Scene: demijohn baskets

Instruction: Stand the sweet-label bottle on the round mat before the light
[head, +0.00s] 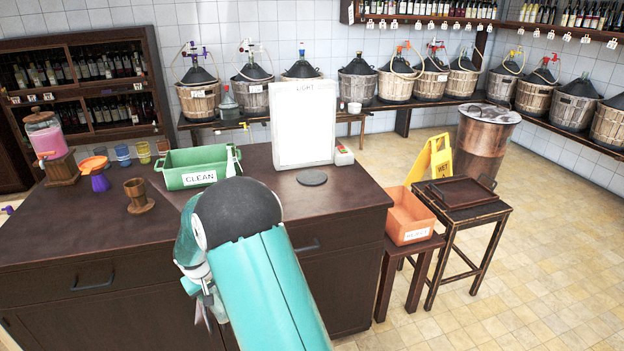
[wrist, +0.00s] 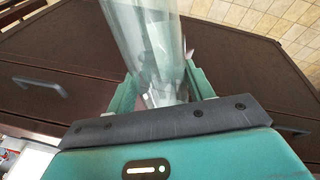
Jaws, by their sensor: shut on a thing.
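My gripper (wrist: 158,98) is shut on a clear glass bottle (wrist: 145,40), which rises between its jaws in the wrist view. No label on the bottle can be read from here. In the head view my arm hides most of the gripper, at the front of the dark counter (head: 90,230). The round dark mat (head: 312,178) lies bare on the counter, in front of the white light panel (head: 303,130) marked LIGHT. My gripper is in front of the mat and to its left.
An orange bin (head: 408,215) sits on a low stool at the right. A yellow wet-floor sign (head: 432,158) stands behind a side table (head: 462,200).

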